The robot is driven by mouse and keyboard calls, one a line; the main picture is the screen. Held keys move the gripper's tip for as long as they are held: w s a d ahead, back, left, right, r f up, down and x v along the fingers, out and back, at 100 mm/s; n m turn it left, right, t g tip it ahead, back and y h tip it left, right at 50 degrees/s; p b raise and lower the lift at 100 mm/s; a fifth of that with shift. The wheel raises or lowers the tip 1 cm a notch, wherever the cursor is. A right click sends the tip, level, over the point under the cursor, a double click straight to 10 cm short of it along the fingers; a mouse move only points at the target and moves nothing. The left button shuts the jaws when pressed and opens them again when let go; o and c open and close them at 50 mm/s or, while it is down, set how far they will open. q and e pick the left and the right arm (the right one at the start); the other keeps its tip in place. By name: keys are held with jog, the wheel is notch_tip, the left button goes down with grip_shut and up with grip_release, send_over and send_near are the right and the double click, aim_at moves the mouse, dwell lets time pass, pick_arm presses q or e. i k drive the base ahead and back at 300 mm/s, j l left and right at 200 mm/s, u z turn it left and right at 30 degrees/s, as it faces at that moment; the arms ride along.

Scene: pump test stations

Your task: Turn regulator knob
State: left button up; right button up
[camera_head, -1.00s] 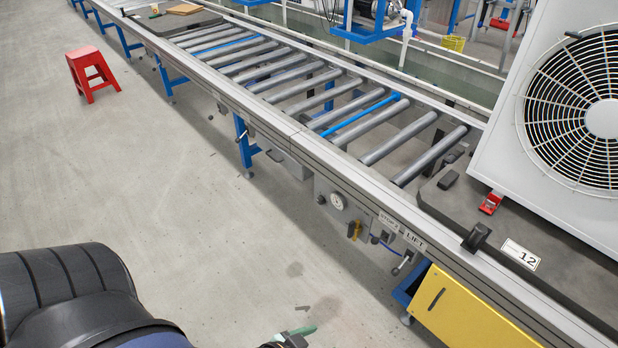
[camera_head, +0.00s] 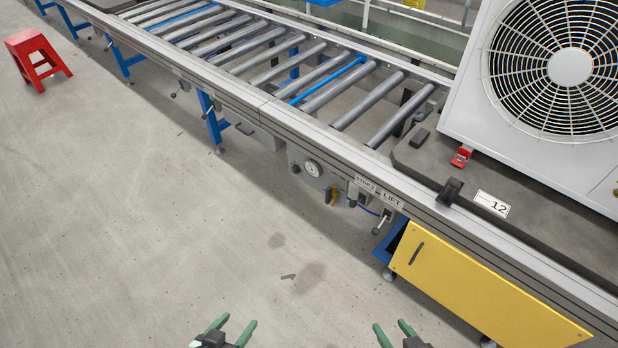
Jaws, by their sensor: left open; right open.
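The regulator panel is on the near side of the conveyor, below its rail. It carries a round white gauge (camera_head: 313,169) and a small dark knob (camera_head: 295,169) just left of it, which may be the regulator knob. A yellow fitting (camera_head: 333,195) hangs lower right of the gauge. My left gripper (camera_head: 233,330) and my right gripper (camera_head: 393,332) show at the bottom edge with green fingers spread. Both are open and empty, over the floor and well apart from the panel. Their arms are out of view.
The roller conveyor (camera_head: 265,101) runs diagonally across. A yellow cabinet (camera_head: 480,290) stands under its right part. A large white fan unit (camera_head: 470,100) sits on a dark pallet on the conveyor. A red stool (camera_head: 37,60) stands far left. The floor before the panel is clear.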

aim_at(295, 169)
jog(key=i+j+z, duration=0.6)
jog(key=i, duration=0.2)
